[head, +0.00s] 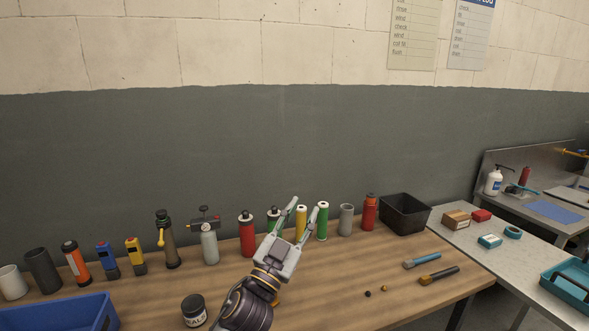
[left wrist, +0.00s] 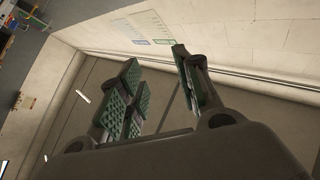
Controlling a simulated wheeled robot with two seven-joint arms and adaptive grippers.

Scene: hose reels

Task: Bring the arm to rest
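My left gripper (head: 303,208) is in the middle of the head view, raised over the wooden table, its fingers pointing up and away towards the wall. The two fingers stand apart with nothing between them. Behind the gripper in the head view, a dark-topped bottle is partly hidden. My right gripper is in neither view.
A row of cylinders and bottles, among them a red one (head: 247,235), lines the wooden table's (head: 345,270) back. A black bin (head: 404,214) stands at its right end, a blue crate (head: 75,314) at front left.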

